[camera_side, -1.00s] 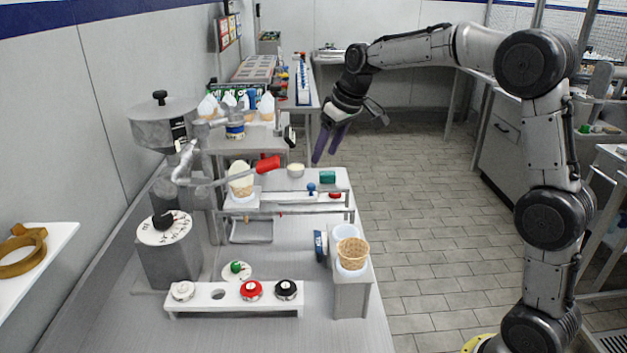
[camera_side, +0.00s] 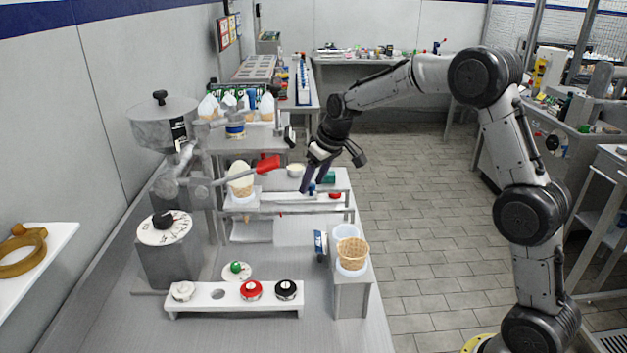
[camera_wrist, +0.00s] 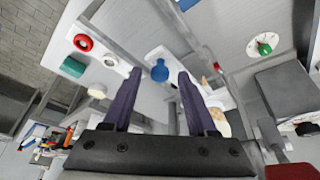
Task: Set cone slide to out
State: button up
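The cone slide (camera_side: 272,207) is a pale plate on metal rails. A blue knob (camera_side: 311,189) stands near its right end, and a white holder at its left end carries a cone with pale ice cream (camera_side: 241,180). My gripper (camera_side: 312,187) is pointed down over the right end of the slide, close to the blue knob. In the wrist view my gripper (camera_wrist: 158,73) has its two purple fingers apart with nothing held. The blue knob (camera_wrist: 160,71) shows in the gap between the fingertips; whether it lies at their depth is unclear.
A red handle (camera_side: 268,163) from the grey machine hangs above the slide near the cone. A red button (camera_side: 335,195) and a green block (camera_side: 328,177) lie to the right. An empty waffle cone (camera_side: 352,253) stands on a block in front. Open floor lies to the right.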

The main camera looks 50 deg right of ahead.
grip_shut()
dwell(1.3)
